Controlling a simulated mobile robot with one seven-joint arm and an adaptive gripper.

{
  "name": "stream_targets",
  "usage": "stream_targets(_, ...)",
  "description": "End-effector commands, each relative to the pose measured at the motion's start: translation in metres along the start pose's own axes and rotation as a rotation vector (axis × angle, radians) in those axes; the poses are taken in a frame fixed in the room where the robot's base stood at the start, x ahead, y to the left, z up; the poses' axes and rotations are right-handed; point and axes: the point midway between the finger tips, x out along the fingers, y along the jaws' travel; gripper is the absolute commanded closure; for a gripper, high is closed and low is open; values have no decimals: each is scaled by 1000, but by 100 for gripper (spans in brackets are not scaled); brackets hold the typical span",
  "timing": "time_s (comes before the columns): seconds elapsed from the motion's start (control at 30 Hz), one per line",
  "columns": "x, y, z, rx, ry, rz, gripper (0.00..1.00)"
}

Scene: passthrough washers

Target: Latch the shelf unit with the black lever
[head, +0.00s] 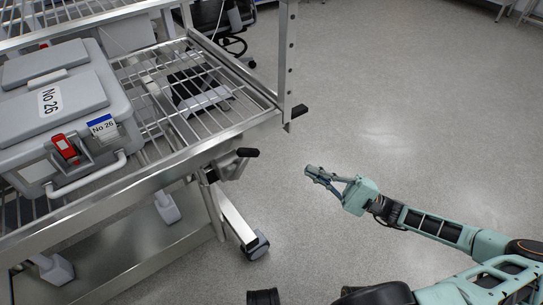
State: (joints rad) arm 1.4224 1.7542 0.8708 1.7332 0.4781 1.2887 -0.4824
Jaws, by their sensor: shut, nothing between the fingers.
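The metal wire-shelf unit (130,178) stands on the left on a caster. A black lever (247,153) sticks out from below its shelf frame near the right corner, on a metal bracket. A second black piece (299,111) juts from the corner post a little higher; I cannot tell whether it also moves. My gripper (308,171) is to the right of the black lever, apart from it and over the open floor. Its fingers are shut and empty. Whether the lever is latched cannot be made out.
A grey case (65,92) labelled No 26 with a red clasp sits on the shelf. A caster wheel (255,246) stands on the floor below the lever. An office chair (225,18) is behind the unit. The floor to the right is clear.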

Motion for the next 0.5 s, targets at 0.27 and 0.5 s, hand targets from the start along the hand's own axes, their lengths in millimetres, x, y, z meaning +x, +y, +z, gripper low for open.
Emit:
stream_targets(0.27, 28, 1, 1, 3, -5, 0, 100)
stream_targets(0.5, 80, 2, 2, 3, -7, 1, 100)
